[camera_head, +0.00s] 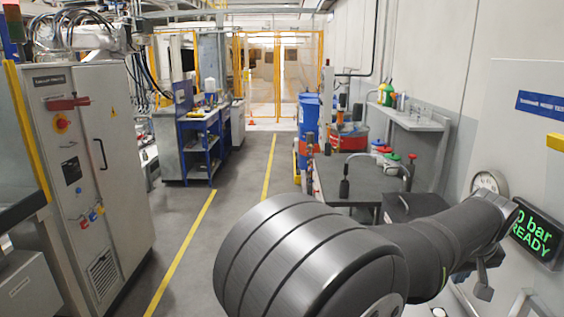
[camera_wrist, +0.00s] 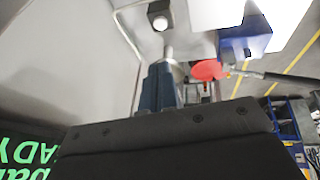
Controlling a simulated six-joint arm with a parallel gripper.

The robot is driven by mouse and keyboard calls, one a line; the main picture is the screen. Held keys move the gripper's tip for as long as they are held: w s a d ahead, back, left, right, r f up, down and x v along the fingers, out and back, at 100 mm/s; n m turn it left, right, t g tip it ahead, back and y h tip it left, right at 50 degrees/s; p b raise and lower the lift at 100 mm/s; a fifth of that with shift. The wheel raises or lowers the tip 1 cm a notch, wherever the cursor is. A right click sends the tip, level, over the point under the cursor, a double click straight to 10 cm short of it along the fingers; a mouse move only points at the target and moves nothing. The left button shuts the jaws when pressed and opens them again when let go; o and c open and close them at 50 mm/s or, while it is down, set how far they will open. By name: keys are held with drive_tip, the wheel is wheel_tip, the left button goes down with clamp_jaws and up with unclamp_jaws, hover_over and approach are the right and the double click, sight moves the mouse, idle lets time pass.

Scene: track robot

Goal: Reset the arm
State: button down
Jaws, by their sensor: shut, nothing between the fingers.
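My dark grey arm (camera_head: 400,262) reaches from the lower middle to the right in the head view. Its far end is beside the wall display with green text "0 bar READY" (camera_head: 537,236). The display's green letters (camera_wrist: 30,158) appear upside down at the lower left there. Most of the wrist is hidden behind the arm in the head view.
A dark-topped table (camera_head: 365,178) and a round gauge (camera_head: 489,183) are close beyond the arm. A wall shelf (camera_head: 408,119) is at right. A grey control cabinet (camera_head: 85,170) stands at left. A clear aisle with yellow floor lines (camera_head: 185,248) runs between. A red disc (camera_wrist: 206,70) shows in the wrist view.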

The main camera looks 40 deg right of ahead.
drive_tip(key=s+x, duration=0.1)
drive_tip(key=x, duration=0.4)
drive_tip(key=w+v, duration=0.1)
drive_tip(key=v, duration=0.8)
drive_tip(key=w+a+f+n+y, duration=0.1)
drive_tip(key=w+f+n, duration=0.2)
drive_tip(key=w+f, duration=0.1)
drive_tip(key=shift+w+a, duration=0.15)
drive_tip(key=shift+a, duration=0.1)
drive_tip(key=shift+d, duration=0.1)
drive_tip(key=s+d+f+m+t+y, duration=0.1)
drive_tip(key=s+d+f+m, duration=0.1)
drive_tip(key=d, duration=0.5)
drive_tip(key=shift+s+d+f+m, duration=0.35)
drive_tip(key=shift+s+f, duration=0.2)
drive_tip(key=shift+s, duration=0.45)
